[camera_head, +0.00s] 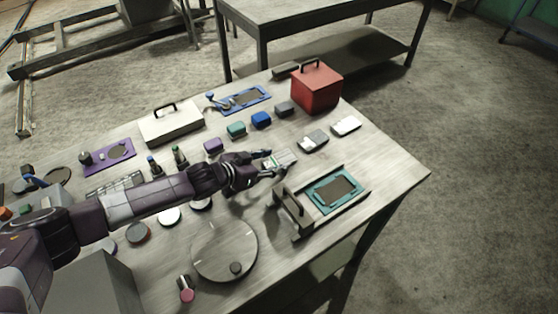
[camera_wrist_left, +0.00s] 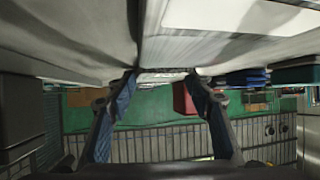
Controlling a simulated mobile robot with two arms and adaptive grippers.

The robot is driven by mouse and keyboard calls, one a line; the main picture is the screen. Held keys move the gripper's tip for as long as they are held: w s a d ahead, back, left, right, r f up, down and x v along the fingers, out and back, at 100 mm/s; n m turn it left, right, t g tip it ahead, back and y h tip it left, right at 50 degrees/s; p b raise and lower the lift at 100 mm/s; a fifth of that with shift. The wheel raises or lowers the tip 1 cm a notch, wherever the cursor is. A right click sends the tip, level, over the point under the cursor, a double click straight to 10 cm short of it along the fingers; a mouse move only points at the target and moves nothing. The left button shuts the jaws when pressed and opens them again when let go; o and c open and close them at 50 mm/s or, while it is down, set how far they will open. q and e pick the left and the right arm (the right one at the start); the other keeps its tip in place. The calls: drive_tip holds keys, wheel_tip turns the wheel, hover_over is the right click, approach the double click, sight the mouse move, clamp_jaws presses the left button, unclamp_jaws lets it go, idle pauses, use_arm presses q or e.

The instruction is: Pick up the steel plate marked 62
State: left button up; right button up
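My left gripper (camera_head: 275,163) is low over the table, its two fingers apart at the near left side of a flat pale grey plate (camera_head: 284,157). Part of the plate is hidden by the fingers, and I cannot read a number on it. In the left wrist view the fingers (camera_wrist_left: 163,78) are spread, with a thin pale strip between their tips; I cannot see clear contact. A grey-and-white block (camera_head: 313,140) and a white block (camera_head: 346,125) lie to the right, with no readable marks. My right gripper is not in view.
Purple (camera_head: 213,145), teal (camera_head: 236,129) and blue (camera_head: 261,119) blocks lie behind. A red box (camera_head: 316,88) stands at the far corner.

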use_arm(q)
drive_tip(key=shift+f, duration=0.1)
clamp_jaws()
drive_tip(key=shift+r, duration=0.25)
